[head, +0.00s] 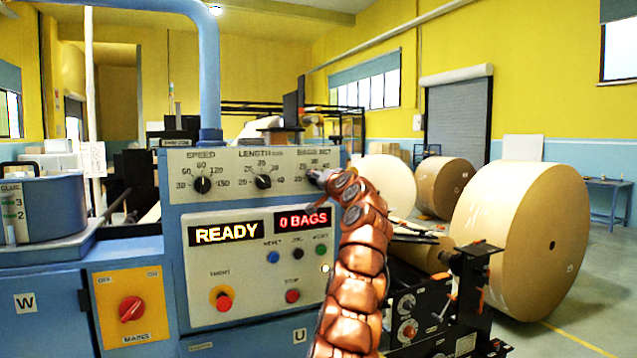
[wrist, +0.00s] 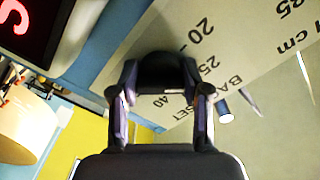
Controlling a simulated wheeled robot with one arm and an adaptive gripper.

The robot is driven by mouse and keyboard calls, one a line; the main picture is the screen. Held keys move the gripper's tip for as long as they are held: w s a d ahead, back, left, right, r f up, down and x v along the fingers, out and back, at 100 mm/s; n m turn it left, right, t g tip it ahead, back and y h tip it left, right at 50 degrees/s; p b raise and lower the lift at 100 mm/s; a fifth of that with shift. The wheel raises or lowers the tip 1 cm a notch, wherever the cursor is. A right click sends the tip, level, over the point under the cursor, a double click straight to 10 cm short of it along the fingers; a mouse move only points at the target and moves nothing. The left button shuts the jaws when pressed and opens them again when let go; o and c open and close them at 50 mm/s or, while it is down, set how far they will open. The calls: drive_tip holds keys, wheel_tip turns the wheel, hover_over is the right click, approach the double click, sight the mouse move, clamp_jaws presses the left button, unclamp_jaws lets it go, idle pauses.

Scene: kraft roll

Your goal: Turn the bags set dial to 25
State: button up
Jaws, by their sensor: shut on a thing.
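The bags set dial is the rightmost of three dials on the grey upper panel (head: 226,160) of the blue machine.
The length dial (head: 263,181) and speed dial (head: 202,185) are to the left. Below, the displays read READY (head: 227,233) and 0 BAGS (head: 303,219), above several push buttons. The mains switch (head: 131,309) is lower left. Large paper rolls (head: 519,236) stand at right.

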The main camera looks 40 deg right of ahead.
drive_tip(key=shift+w+f, duration=0.1)
drive_tip(key=shift+f, duration=0.05)
drive_tip(key=o, duration=1.1)
drive_tip(key=shift+o, duration=0.2)
drive_tip(key=shift+s+a+r, duration=0.1)
drive_tip(key=shift+s+r, duration=0.1)
drive_tip(key=shift+s+a, duration=0.15)
drive_tip(key=shift+s, duration=0.15)
drive_tip(key=v, duration=1.1)
drive_tip(key=shift+f, duration=0.1)
